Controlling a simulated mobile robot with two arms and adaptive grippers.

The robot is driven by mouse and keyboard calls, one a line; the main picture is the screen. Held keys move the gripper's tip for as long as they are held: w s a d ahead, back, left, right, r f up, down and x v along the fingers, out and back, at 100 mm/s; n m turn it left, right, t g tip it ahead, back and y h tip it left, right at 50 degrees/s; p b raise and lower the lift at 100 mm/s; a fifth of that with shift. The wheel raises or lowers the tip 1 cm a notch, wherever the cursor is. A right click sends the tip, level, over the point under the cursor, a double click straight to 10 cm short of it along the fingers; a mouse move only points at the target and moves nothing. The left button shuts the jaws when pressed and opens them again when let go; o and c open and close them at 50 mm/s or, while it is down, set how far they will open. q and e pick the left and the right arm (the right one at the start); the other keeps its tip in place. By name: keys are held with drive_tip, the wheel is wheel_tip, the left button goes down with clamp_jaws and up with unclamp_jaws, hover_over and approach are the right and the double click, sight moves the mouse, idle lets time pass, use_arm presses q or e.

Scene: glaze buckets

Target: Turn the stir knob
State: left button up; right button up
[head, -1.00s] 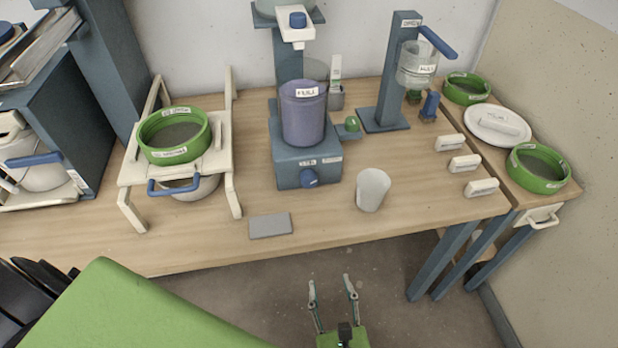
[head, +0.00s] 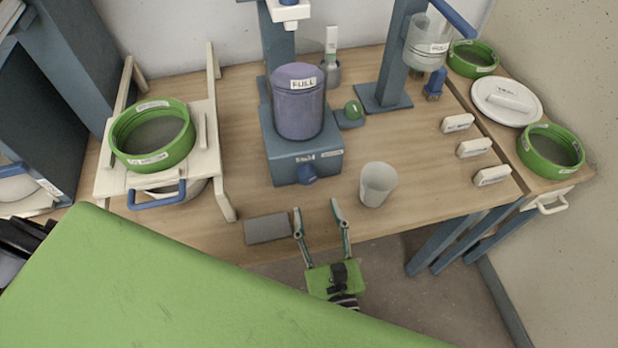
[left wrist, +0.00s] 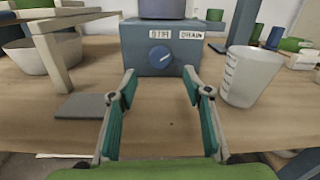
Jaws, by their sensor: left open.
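The stir knob (head: 307,174) is a blue dial on the front of a blue mixer base (head: 285,165). In the left wrist view the knob (left wrist: 160,56) shows a white mark, beside labels reading STIR and DRAIN. A purple bucket labelled FULL (head: 298,105) stands on the base. My left gripper (head: 316,206) is open and empty at the table's front edge, in front of the knob and apart from it. In the left wrist view its fingers (left wrist: 160,85) stand on either side below the knob. My right gripper does not show.
A translucent measuring cup (head: 377,185) stands right of the gripper's path. A grey plate (head: 268,229) lies on the table to the left. A white stand (head: 218,150) holds a green sieve (head: 152,138).

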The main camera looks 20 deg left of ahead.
sight(309, 180)
use_arm(q)
drive_tip(key=x, duration=0.7)
drive_tip(key=shift+w+a, duration=0.2)
drive_tip(key=shift+w, duration=0.15)
drive_tip(key=shift+w+a, duration=0.3)
drive_tip(key=shift+w, duration=0.1)
drive_tip(key=c, duration=1.1)
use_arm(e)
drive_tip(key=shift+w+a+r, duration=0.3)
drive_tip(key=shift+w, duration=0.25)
